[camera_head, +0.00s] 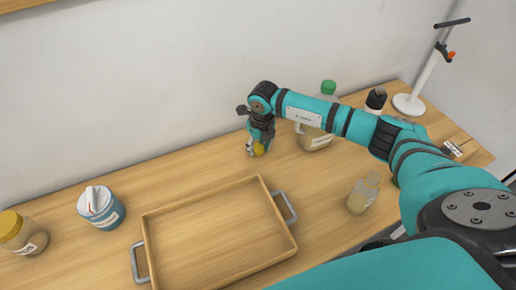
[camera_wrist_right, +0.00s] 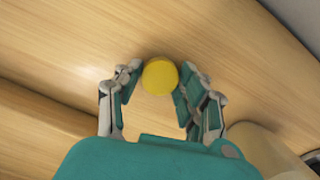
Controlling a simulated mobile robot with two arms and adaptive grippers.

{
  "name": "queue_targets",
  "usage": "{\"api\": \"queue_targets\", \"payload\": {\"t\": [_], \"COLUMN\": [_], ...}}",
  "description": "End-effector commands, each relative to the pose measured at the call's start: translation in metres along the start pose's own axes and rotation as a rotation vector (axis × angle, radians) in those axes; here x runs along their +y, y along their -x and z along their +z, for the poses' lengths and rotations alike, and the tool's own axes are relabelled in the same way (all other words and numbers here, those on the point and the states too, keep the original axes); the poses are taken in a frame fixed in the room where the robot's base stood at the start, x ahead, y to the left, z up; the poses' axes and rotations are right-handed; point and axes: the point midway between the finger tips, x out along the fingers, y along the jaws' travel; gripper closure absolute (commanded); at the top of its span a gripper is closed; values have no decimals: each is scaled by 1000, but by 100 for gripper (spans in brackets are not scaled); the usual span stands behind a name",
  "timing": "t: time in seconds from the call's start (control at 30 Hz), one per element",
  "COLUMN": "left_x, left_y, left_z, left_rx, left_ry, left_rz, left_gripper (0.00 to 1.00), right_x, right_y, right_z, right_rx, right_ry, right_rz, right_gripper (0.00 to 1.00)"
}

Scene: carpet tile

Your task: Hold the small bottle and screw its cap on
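The round yellow cap (camera_head: 259,149) is at the table's back middle, away from the bottle. My right gripper (camera_head: 256,150) points down at the cap. In the right wrist view the cap (camera_wrist_right: 160,77) sits between the fingertips (camera_wrist_right: 161,74), which close in on both its sides. Whether it touches the table is unclear. My left gripper is not in view.
A wooden tray (camera_head: 150,222) with grey handles lies in the middle. A blue-white tub (camera_head: 101,209) and a yellow-lidded jar (camera_head: 22,234) stand left. A green-capped jug (camera_head: 318,138), a dark-topped bottle (camera_head: 376,99) and a white stand (camera_head: 408,104) are at the back right, near my right arm.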

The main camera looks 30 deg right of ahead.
Motion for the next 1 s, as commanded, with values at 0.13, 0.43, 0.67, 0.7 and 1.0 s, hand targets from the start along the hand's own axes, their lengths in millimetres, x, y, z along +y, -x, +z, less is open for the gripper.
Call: {"api": "queue_targets", "payload": {"t": [0.13, 0.43, 0.67, 0.7, 1.0], "left_x": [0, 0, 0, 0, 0], "left_y": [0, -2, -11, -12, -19], "left_z": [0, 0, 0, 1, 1], "left_rx": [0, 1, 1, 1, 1], "left_ry": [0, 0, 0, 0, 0], "left_rz": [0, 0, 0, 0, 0], "left_gripper": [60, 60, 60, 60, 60], "right_x": [0, 0, 0, 0, 0], "right_y": [0, 6, 46, 54, 96], "right_z": [0, 1, 7, 8, 12], "right_rx": [0, -2, -5, -6, -1], "right_ry": [0, -1, 1, 1, 0], "right_rz": [0, 0, 0, -1, 0], "right_gripper": [72, 72, 72, 72, 72]}}
